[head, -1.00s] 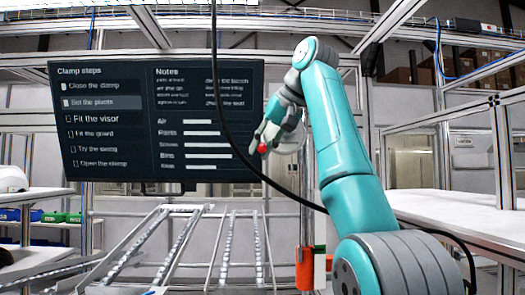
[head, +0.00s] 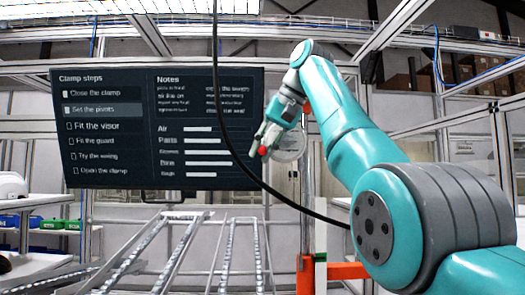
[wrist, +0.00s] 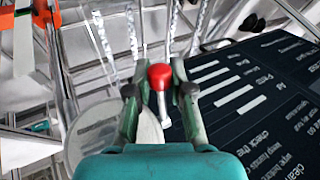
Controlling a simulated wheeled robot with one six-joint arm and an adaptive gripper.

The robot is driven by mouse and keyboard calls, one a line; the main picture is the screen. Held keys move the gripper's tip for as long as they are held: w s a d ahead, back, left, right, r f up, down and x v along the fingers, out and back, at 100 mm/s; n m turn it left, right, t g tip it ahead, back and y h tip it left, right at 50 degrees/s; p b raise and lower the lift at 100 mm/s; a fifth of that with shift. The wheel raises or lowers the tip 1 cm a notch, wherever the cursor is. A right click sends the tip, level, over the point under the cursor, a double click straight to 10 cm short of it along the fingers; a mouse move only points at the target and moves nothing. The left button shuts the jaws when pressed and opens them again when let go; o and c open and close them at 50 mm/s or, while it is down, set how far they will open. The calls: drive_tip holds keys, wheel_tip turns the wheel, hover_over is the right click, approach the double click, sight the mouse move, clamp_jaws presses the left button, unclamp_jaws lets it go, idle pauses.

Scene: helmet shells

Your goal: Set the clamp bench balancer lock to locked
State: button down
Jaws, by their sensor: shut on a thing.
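The lock is a pale lever with a red ball knob (head: 263,151), in front of the lower right of the dark screen. In the wrist view the red knob (wrist: 160,76) sits between my fingertips, its pale stem (wrist: 164,108) running down toward my palm. My gripper (head: 270,138) is shut on this lever, with one finger at each side; it fills the lower wrist view (wrist: 159,92). A pale round disc, perhaps the balancer housing, is beside the gripper in the head view (head: 290,147) and the wrist view (wrist: 90,138). No lock marking is legible.
A dark screen (head: 110,160) with clamp steps hangs behind and left. A black cable (head: 222,125) loops down past the gripper to my arm. Sloped metal rails (head: 225,255) stand below. An orange part (head: 345,271) is at the lower right.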

idle(0.4)
drive_tip(key=c, duration=1.3)
unclamp_jaws()
drive_tip(key=shift+w+f+t, duration=0.15)
drive_tip(key=shift+f+t, duration=0.15)
